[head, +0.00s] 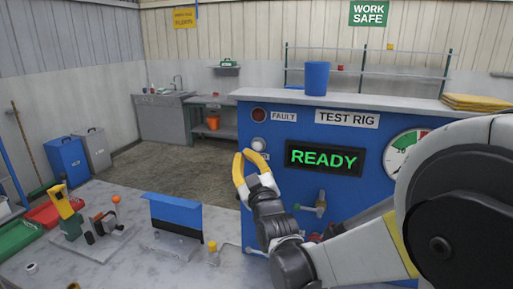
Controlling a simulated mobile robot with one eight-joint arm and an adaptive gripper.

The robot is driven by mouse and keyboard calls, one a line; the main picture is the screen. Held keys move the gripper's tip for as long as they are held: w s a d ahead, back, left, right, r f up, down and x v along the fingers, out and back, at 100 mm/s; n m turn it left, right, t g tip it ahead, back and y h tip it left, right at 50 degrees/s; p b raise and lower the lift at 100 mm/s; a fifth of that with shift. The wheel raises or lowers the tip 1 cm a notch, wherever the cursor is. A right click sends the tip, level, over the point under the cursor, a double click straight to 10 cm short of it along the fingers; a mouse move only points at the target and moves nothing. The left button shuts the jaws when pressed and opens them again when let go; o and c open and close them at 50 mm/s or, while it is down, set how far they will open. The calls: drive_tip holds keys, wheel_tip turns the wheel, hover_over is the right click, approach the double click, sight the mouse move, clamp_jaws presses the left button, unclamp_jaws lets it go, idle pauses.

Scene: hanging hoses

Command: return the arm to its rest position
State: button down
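My gripper (243,155) is in the middle of the head view, raised in front of the blue test rig (269,201). Its two yellow fingers point up and away. Their bases are apart and their tips look close together, but I cannot tell whether they touch. I see nothing held between them. My arm reaches in from the right edge and hides part of the rig's front and gauge (404,150). The rig's display (325,159) reads READY in green.
A grey bench (130,205) at the lower left bears a blue-topped stand (172,208), a yellow device (65,207) and a red tray (45,214). Open floor (165,160) lies behind the bench.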

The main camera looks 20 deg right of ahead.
drive_tip(key=shift+s+a, duration=0.15)
drive_tip(key=shift+s, duration=0.05)
drive_tip(key=s+d+f+m+g+b, duration=0.1)
drive_tip(key=s+f+g, duration=0.6)
drive_tip(key=s, duration=0.8)
drive_tip(key=s+d+f+m+g+b, duration=0.1)
drive_tip(key=s+f+m+g+b, duration=0.2)
drive_tip(key=s+f, duration=1.1)
drive_tip(key=s+m+g, duration=0.1)
drive_tip(key=g, duration=0.2)
drive_tip(key=shift+g+b, duration=0.3)
drive_tip(key=shift+g, duration=0.1)
